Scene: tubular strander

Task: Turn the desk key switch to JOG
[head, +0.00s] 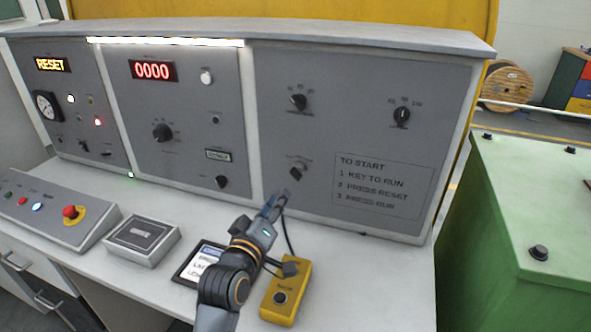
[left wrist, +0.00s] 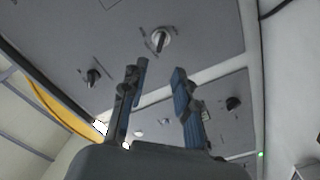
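The key switch (head: 297,172) sits low on the right-hand grey panel of the desk, left of the TO START label. It also shows in the left wrist view (left wrist: 159,39) as a dark key or handle in a silver collar, with small marks around it. Those marks are too small to read, so its position is unclear. My left gripper (head: 277,198) is just below and left of the switch, pointing at the panel. In the left wrist view its two blue-lined fingers (left wrist: 160,70) are apart with nothing between them. The switch appears beyond the fingertips, not touched. My right gripper is not in view.
Two dark knobs (head: 298,102) (head: 402,116) are higher on the same panel. A yellow box with a button (head: 287,292) and a dark-framed card (head: 199,263) lie on the desktop below my arm. A green cabinet (head: 520,220) stands at right.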

